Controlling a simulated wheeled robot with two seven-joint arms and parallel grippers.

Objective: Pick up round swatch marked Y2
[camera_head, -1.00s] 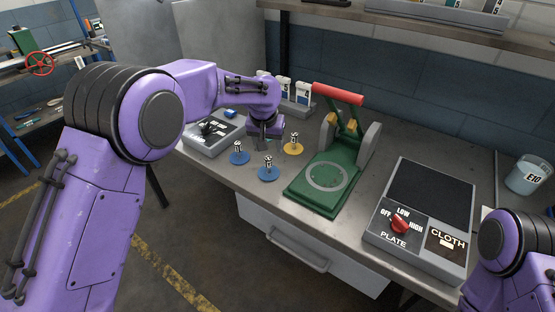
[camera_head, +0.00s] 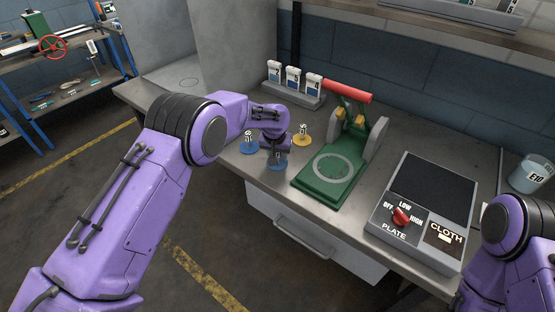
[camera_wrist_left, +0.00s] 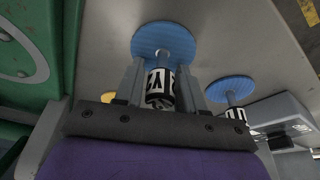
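A round blue swatch (camera_head: 277,165) with a small upright labelled peg lies near the bench's front edge. In the left wrist view, this blue swatch (camera_wrist_left: 166,42) shows its black and white peg label (camera_wrist_left: 160,84), turned and partly hidden; it seems to include a Y, but I cannot read it fully. My left gripper (camera_head: 276,151) is lowered over this peg. In the left wrist view, the fingers of my left gripper (camera_wrist_left: 162,88) stand on both sides of the peg, seemingly with slim gaps. My right gripper is out of view; only its arm shows at the lower right.
A second blue swatch (camera_head: 249,149) is just left, also in the wrist view (camera_wrist_left: 231,89). A yellow swatch (camera_head: 302,140) is to the right. A green press (camera_head: 322,183) with a red handle stands close by. A plate unit (camera_head: 423,205) and a cup (camera_head: 530,174) are further right.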

